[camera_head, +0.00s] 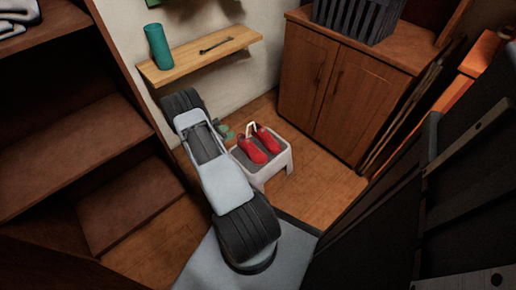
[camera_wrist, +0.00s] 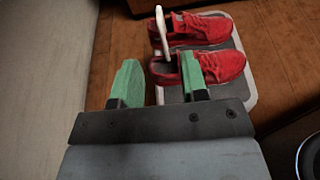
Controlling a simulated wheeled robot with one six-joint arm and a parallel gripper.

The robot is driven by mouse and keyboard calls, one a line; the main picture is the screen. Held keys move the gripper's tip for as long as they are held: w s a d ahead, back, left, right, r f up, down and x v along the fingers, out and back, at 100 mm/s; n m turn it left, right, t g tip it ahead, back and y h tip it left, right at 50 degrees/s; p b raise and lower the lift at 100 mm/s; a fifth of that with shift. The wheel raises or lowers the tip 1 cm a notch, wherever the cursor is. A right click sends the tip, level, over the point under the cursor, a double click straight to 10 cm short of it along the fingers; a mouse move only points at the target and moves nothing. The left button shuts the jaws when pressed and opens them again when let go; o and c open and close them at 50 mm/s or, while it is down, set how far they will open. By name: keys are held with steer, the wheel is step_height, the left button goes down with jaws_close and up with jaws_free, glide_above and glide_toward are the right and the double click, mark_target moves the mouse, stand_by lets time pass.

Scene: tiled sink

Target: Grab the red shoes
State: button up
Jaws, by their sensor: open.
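A pair of red shoes sits side by side on a low white stool (camera_head: 283,161) with a grey top. In the head view the near-left shoe (camera_head: 251,150) and the other shoe (camera_head: 267,140) point toward the camera. In the wrist view the far shoe (camera_wrist: 205,28) and near shoe (camera_wrist: 228,66) point right. My gripper (camera_wrist: 159,62) is open, with green fingers. Its right finger overlaps the near shoe in the picture; its left finger is left of the stool. Contact cannot be told. In the head view the gripper (camera_head: 226,131) is partly hidden behind my arm.
A white upright handle-like piece (camera_wrist: 161,32) stands at the shoes' left ends. A wall shelf (camera_head: 200,56) holds a green cylinder (camera_head: 158,47). A wooden cabinet (camera_head: 338,82) stands behind the stool, and brown shelves (camera_head: 90,130) stand left. Wooden floor is bare right of the stool.

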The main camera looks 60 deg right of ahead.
steer(key=b, duration=0.2)
glide_toward(249, 125)
steer(key=x, duration=0.4)
steer(key=shift+s+d+f, duration=0.1)
steer(key=shift+d+f, duration=0.1)
steer(key=shift+f, duration=0.15)
steer(key=shift+b+x, duration=1.5)
steer(key=shift+x, duration=1.45)
steer(key=shift+r, duration=0.25)
jaws_close()
